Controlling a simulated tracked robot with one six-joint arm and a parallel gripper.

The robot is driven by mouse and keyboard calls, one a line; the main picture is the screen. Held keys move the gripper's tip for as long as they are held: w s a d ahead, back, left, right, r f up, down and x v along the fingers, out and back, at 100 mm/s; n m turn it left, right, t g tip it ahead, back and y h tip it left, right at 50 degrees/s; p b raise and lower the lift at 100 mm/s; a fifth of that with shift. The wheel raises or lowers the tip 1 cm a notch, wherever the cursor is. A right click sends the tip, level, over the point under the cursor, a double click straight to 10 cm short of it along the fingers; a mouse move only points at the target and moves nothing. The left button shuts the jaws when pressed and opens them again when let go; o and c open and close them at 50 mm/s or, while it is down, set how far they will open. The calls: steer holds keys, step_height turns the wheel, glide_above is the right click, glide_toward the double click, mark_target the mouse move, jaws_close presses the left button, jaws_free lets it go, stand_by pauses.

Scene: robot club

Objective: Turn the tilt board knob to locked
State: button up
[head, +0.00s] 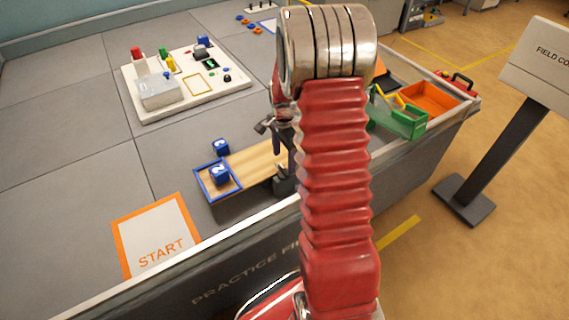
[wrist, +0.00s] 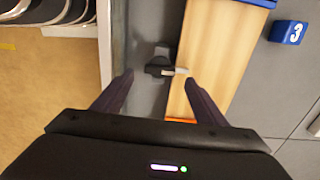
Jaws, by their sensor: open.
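The tilt board (head: 256,161) is a pale wooden plank with a blue-framed end; its plank fills the upper middle of the wrist view (wrist: 215,50). The dark knob (wrist: 158,67) sits beside the plank's long edge, with a pale pointer reaching right over the wood. No lock marking is readable. My gripper (wrist: 161,83) is open, its two dark fingers apart with the knob just beyond and between their tips. Nothing is held. In the head view my red arm hides most of the gripper and the board's right end.
A blue block marked 2 (head: 219,174) sits inside the board's blue frame. Another blue block (head: 221,147) stands behind it, marked 3 in the wrist view (wrist: 288,32). The table edge runs close along the near side. A white panel (head: 146,111) stands further back.

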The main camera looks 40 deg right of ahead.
mark_target(284, 170)
step_height(284, 170, up, 9)
stand_by(0.3)
stand_by(0.6)
steer(key=s+a+r+n+t, duration=0.2)
steer(key=s+a+r+n, duration=0.6)
steer(key=a, duration=0.4)
steer(key=s+a+r+n+t, duration=0.3)
steer(key=s+a+r+n, duration=0.6)
steer(key=s+a, duration=0.3)
steer(key=shift+s+r+n+t, duration=0.25)
steer(key=shift+s+n+t, duration=0.05)
steer(key=shift+n, duration=0.6)
